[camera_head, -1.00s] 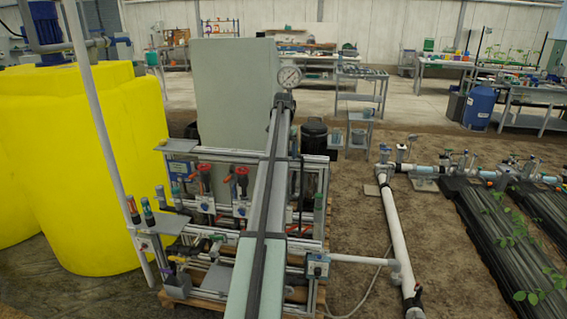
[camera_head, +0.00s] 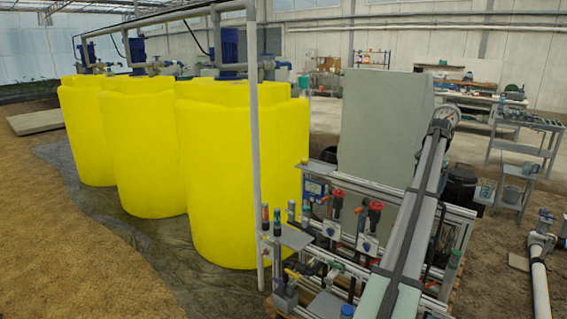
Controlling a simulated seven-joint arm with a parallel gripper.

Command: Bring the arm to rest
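No fingers or gripper of mine can be made out in the head view, so how my gripper stands is not shown. A long grey beam (camera_head: 412,222) with a dark strip along it runs from the bottom edge up over the skid. I cannot tell whether this beam is part of my arm or of the skid. The fertigation skid (camera_head: 320,262) has an aluminium frame with red-handled valves (camera_head: 375,207) and a blue-handled part (camera_head: 346,311) low in front.
Yellow tanks (camera_head: 228,165) stand in a row at the left, behind a grey upright pipe (camera_head: 256,160). A tall grey-green panel (camera_head: 382,125) stands behind the skid. A trolley (camera_head: 525,140) and a white pipe (camera_head: 540,288) are at the right. Bare soil (camera_head: 50,235) lies open at the left.

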